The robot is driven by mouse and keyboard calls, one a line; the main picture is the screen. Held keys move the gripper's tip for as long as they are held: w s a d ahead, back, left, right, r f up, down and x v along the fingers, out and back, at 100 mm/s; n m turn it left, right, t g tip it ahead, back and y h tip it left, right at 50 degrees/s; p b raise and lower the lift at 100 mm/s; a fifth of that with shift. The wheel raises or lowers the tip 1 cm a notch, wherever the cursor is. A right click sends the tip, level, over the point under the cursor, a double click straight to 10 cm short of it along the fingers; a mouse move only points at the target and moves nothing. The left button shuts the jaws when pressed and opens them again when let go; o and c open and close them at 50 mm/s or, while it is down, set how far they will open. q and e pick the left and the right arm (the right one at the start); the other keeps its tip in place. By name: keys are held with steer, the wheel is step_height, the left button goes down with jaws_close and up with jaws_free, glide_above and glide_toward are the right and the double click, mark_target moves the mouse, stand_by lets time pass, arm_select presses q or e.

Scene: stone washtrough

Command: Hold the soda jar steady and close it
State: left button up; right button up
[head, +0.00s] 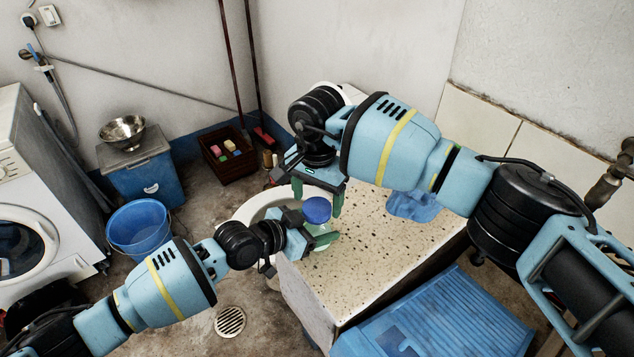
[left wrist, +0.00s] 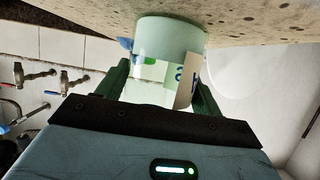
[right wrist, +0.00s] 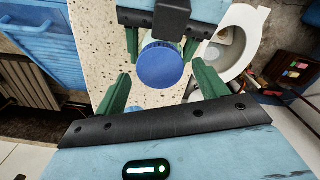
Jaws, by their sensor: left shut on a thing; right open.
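The soda jar is pale green with a printed label; its body (left wrist: 172,38) shows in the left wrist view between the fingers of my left gripper (left wrist: 163,88).
A blue cloth (head: 414,205) lies on the slab behind my right arm. A blue slatted item (head: 440,318) is in front. A blue bucket (head: 139,228) and washing machine (head: 35,200) stand at left.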

steer(key=shift+f, duration=0.65)
steer(key=shift+c, duration=0.3)
steer(key=c, duration=0.9)
steer(key=m, duration=0.6)
steer(key=shift+c, duration=0.2)
steer(key=m, duration=0.7)
steer(key=o, duration=1.1)
steer(key=shift+c, duration=0.2)
